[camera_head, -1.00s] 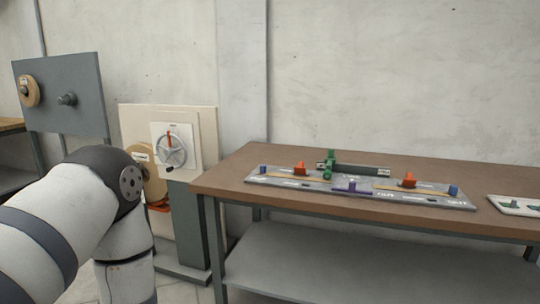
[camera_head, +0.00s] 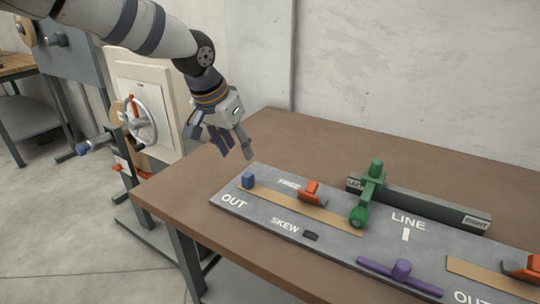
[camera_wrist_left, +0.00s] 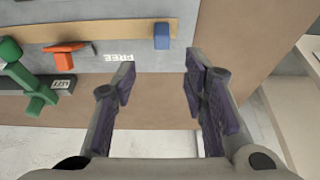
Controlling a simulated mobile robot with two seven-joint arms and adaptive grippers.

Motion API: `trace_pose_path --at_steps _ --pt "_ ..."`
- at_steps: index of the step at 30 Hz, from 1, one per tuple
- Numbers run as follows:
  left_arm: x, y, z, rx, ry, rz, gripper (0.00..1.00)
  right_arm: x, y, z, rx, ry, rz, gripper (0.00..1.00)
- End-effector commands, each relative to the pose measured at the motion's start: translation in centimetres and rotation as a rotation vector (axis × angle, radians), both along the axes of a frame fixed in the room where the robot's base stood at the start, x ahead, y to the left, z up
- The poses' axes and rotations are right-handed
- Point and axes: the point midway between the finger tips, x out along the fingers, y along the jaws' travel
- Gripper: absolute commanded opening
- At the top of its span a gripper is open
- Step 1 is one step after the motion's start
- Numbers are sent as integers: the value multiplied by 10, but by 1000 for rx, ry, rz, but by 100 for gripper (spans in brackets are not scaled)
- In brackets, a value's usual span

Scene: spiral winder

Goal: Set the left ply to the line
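The left ply, a tan strip (camera_head: 285,207), lies on a grey board (camera_head: 228,196) on the table. A blue block (camera_head: 248,180) sits at its outer end by OUT. An orange clamp-like piece (camera_head: 312,193) stands by FREE. The strip's inner end is near a green lever piece (camera_head: 366,190), left of the LINE mark (camera_head: 406,234). My left gripper (camera_head: 237,153) hangs above the table behind the blue block, open and empty. In the left wrist view the blue block (camera_wrist_left: 161,37) is beyond the open fingers (camera_wrist_left: 160,68). My right gripper is not in view.
A dark bar (camera_head: 430,206) marked LEFT and RIGHT lies behind the board's middle. A purple piece (camera_head: 400,271) is at its front. A right tan strip (camera_head: 485,270) and orange piece (camera_head: 528,266) are at right. A handwheel panel (camera_head: 150,85) stands left of the table.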

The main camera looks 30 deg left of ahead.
Motion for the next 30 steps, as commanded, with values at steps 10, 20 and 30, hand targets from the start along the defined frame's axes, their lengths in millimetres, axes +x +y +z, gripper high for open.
trace_pose_path --at_steps 10,20,30 --pt "22 1 -59 3 13 4 40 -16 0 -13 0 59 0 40" --pt "44 -1 -108 4 3 2 40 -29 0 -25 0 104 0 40" --pt "46 -1 -108 3 -4 3 31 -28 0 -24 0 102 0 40"
